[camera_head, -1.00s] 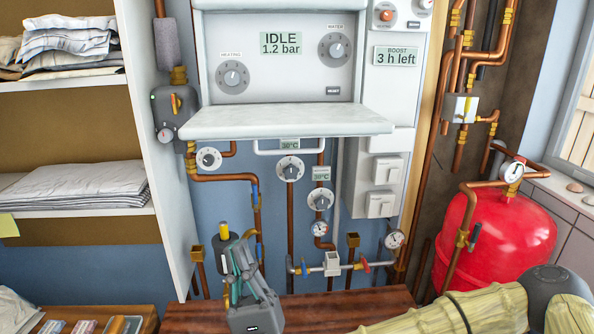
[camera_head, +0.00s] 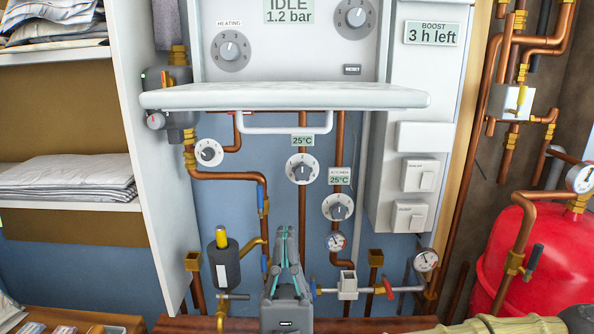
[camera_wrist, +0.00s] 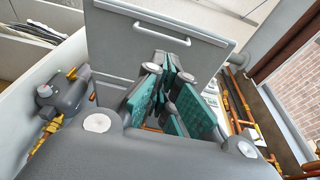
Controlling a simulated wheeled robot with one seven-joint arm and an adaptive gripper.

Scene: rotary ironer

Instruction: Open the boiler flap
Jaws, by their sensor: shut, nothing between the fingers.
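The boiler flap (camera_head: 285,97) is a white panel that sticks out from the boiler front, near level, with the control panel (camera_head: 330,45) open to view above it. Its white bar handle (camera_head: 287,128) hangs under it. In the wrist view the flap (camera_wrist: 160,45) fills the upper middle, its handle (camera_wrist: 166,24) near the far edge. My gripper (camera_head: 287,232) is shut and empty, fingers pointing up, below the handle and apart from it in the head view. In the wrist view my gripper (camera_wrist: 172,60) overlaps the flap; the gap is unclear.
Valve dials (camera_head: 302,168) and copper pipes (camera_head: 303,215) lie behind and beside my gripper. A white cabinet side (camera_head: 160,180) stands left, and a red tank (camera_head: 530,250) right. A grey pipe with a red-handled valve (camera_head: 388,287) runs low at right.

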